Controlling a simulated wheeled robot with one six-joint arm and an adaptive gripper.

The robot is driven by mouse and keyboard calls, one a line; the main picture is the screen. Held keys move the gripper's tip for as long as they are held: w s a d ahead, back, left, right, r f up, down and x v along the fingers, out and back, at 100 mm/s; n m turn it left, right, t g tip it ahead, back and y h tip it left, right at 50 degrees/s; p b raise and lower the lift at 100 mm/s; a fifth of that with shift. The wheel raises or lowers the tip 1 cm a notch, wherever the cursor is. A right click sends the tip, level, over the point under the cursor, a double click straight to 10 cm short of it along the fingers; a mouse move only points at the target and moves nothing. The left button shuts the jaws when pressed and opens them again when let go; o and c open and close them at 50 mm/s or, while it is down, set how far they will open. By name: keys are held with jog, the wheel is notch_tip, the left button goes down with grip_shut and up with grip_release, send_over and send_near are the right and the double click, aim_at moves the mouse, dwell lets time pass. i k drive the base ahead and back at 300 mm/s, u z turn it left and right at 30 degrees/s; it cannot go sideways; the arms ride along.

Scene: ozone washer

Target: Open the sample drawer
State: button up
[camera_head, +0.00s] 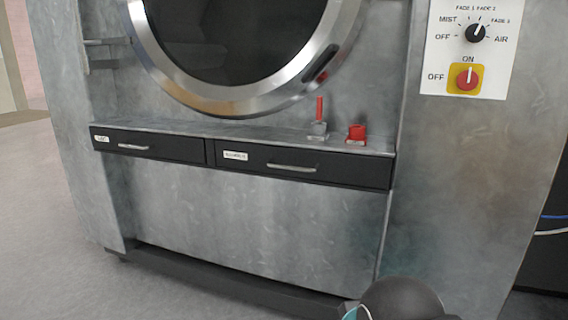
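Two dark drawers sit side by side under a grey metal ledge on the washer's front. The right drawer (340,172) has a silver bar handle (291,168) and a white label (235,155) whose small lettering is hard to read; it may be the sample drawer. The left drawer (180,149) has its own bar handle (133,147) and a white label (102,139), also too small to read surely. Both drawers look shut, with their fronts level. My gripper does not show; only a dark rounded part of my arm shows at the bottom right.
A round door (245,40) with a silver ring is above the ledge. A red lever (319,118) and a red button (356,132) stand on the ledge. A switch panel (468,75) is at upper right. Floor (50,220) is clear at left.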

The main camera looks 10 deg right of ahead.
aim_at(370, 172)
jog(key=z, duration=0.05)
jog(key=k, duration=0.5)
jog(key=z, duration=0.7)
jog(key=i, duration=0.75)
jog(key=z, duration=0.1)
